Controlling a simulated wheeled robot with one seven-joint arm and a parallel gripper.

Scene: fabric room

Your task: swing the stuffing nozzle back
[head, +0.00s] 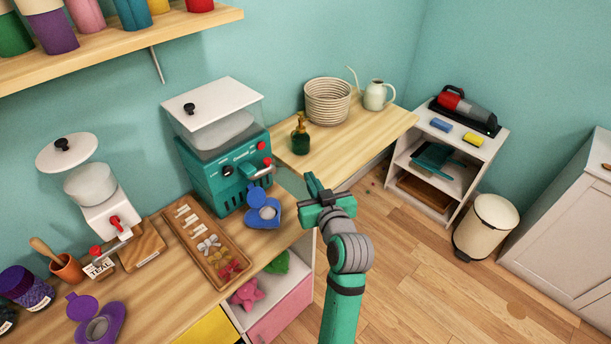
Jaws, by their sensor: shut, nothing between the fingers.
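The teal stuffing machine (213,165) stands on the wooden counter, with a clear hopper of white filling under a white lid. On its front is a short nozzle arm (253,171) with a red-tipped end, above a blue heart-shaped piece with a raised flap (263,213). Which way the nozzle is turned is hard to tell at this size. My gripper (312,183) is shut and empty. In the picture it is to the right of the nozzle and apart from it, near the counter's right end.
A wooden tray of small parts (207,242) lies left of the blue piece. A white dispenser (108,213) stands farther left. A green pump bottle (300,138), basket (327,102) and watering can (377,96) stand on the side table. Open floor lies to the right.

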